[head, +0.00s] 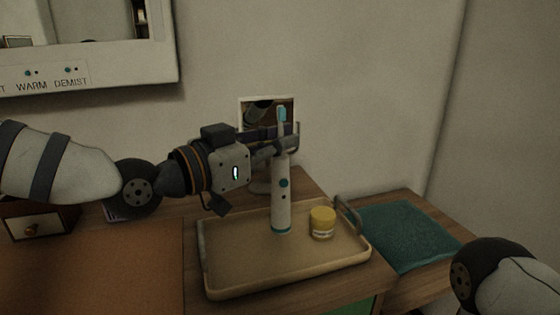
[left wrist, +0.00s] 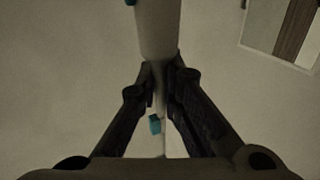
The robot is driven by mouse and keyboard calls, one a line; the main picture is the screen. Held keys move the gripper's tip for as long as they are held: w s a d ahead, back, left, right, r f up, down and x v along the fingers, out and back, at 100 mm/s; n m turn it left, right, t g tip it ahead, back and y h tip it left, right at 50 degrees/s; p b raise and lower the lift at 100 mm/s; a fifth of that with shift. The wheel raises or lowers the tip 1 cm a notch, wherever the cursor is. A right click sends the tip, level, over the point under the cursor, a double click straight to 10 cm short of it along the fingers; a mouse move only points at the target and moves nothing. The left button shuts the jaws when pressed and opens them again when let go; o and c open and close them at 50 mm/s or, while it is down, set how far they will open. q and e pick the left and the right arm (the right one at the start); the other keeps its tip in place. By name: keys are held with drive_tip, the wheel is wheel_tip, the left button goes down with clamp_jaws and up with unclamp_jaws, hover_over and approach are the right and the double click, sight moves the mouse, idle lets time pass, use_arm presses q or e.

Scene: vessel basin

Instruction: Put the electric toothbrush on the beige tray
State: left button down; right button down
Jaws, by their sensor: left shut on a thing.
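The electric toothbrush (head: 282,195) is white with a teal button, a teal base ring and a teal brush head. It is upright over the beige tray (head: 225,275), head up. Its base shows against the tray floor, but I cannot tell whether it touches. My left gripper (head: 285,146) is shut on the toothbrush near the top of its handle. In the left wrist view both fingers (left wrist: 160,95) close around the toothbrush (left wrist: 157,30). My right arm shows at the lower right of the head view, its gripper out of frame.
A yellow-lidded jar (head: 322,223) stands on the tray, right of the toothbrush. A small framed mirror (head: 258,112) stands behind the gripper. A folded teal towel (head: 408,235) lies right of the tray. A small drawer box (head: 38,226) is at left. The tray's front left is clear.

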sight(274, 162)
use_arm(q)
wheel_tip(274, 162, down, 3)
drive_tip(key=shift+f, duration=0.1)
drive_tip(key=shift+r, duration=0.2)
use_arm(e)
drive_tip(key=shift+s+f, duration=0.1)
drive_tip(key=shift+f, duration=0.05)
use_arm(q)
drive_tip(key=shift+f, duration=0.15)
drive_tip(key=c, duration=1.7)
unclamp_jaws()
